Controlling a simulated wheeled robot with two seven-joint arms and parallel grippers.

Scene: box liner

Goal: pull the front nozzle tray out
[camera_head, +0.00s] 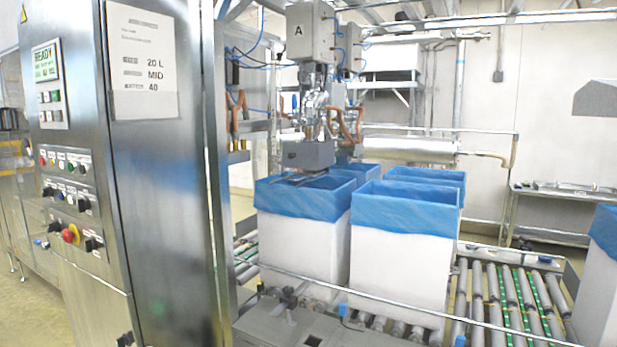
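A filling head marked A (310,35) hangs over the left front box, with metal fittings and copper-coloured hoses below it. A grey block (307,154) sits at its lower end. A thin flat grey piece (300,179), which may be the front nozzle tray, shows just under the block at the top of the blue-lined box (302,225). It is small, and I cannot tell how it is held or how far out it sits. Neither of my grippers is in view.
A steel control cabinet (165,200) fills the left. A second blue-lined white box (400,260) stands at the front right, with others behind. A horizontal rail (400,317) crosses before the boxes. A roller conveyor (510,295) has free room at right. A side table (565,195) stands behind.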

